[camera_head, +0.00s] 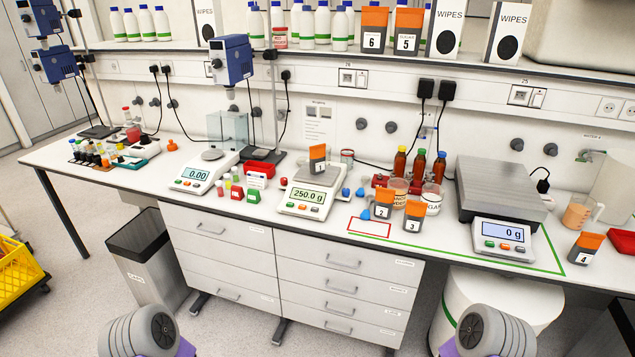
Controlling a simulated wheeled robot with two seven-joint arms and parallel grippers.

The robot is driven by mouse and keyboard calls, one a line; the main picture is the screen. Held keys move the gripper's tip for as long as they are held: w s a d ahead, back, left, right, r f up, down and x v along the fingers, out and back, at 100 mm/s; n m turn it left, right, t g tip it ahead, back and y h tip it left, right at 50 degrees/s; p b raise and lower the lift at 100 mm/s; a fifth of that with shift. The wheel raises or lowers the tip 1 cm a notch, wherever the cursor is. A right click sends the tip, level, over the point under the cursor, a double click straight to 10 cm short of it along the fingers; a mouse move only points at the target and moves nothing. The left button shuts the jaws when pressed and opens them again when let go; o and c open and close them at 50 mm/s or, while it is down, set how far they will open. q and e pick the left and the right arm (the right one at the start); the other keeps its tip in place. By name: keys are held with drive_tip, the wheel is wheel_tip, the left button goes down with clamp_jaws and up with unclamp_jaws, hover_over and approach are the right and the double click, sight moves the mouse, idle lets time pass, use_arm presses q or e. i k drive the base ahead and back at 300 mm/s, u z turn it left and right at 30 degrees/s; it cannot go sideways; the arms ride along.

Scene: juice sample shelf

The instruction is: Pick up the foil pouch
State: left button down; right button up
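No thing in view is plainly marked as a foil pouch. Several small numbered orange-and-dark packs look the most like pouches. Pack 1 (318,159) stands on the pan of the scale reading 250.0 g. Pack 4 (586,248) stands at the right, beside the large scale. Pack 6 (374,28) and pack 5 (407,31) stand on the upper shelf. Only parts of my two arms show at the bottom edge, apart from the bench; both grippers are out of view.
The red outlined rectangle (369,227) on the bench is mostly clear. A large scale (501,240) reads 0 g. Brown bottles (418,166) and a sugar tub (432,199) stand behind packs 2 and 3. A beaker (577,213) is near pack 4. A grey bin (143,255) stands below.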

sight(316, 157)
drive_tip(key=u, duration=1.1)
drive_tip(key=i, duration=0.9)
drive_tip(key=z, duration=0.1)
